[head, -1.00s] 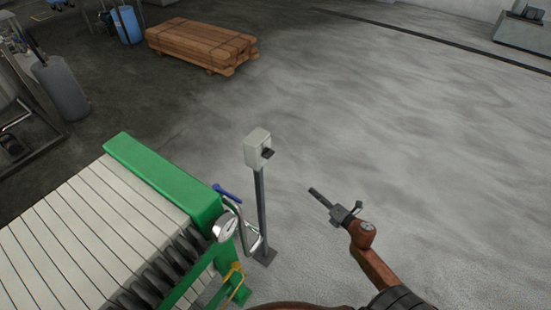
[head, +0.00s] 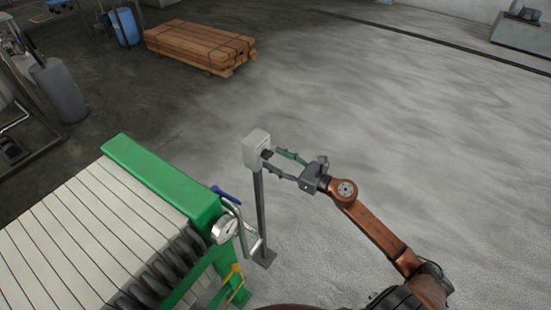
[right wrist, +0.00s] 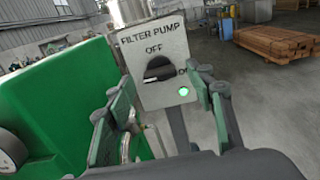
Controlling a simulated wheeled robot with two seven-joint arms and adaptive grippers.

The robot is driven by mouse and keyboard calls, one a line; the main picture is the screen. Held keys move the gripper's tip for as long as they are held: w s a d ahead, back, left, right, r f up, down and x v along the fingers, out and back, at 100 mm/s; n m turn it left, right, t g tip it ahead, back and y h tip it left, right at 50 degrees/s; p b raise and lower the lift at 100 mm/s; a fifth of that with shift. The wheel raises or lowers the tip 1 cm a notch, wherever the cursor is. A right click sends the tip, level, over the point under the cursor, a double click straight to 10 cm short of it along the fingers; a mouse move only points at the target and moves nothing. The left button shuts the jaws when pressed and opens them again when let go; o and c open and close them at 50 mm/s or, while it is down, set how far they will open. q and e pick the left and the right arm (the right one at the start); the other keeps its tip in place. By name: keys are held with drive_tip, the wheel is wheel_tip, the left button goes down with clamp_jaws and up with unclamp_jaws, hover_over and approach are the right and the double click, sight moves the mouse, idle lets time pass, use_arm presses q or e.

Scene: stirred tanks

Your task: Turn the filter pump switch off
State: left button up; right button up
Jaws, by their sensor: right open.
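The filter pump switch box (head: 256,147) is a light grey box on a thin dark post beside the green filter press. In the right wrist view its face (right wrist: 153,62) reads "FILTER PUMP", with "OFF" above a black knob (right wrist: 159,69) and a partly hidden "ON" to its right. The knob lies roughly sideways, its end near the "ON" mark. A green lamp (right wrist: 183,91) glows below it. My right gripper (head: 273,164) is open, its two fingers pointing at the box, one to each side of the knob in the wrist view. My left gripper is not in view.
The green and white filter press (head: 165,185) stands left of the post, with a blue-handled valve (head: 226,194) and a gauge (head: 225,230) close by. A timber stack (head: 200,46) lies farther back. The floor right of the post is clear.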

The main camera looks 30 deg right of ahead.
drive_tip(key=shift+w+a, duration=0.15)
drive_tip(key=shift+w, duration=0.2)
drive_tip(key=shift+c, duration=0.6)
drive_tip(key=c, duration=1)
drive_tip(key=shift+c, duration=0.2)
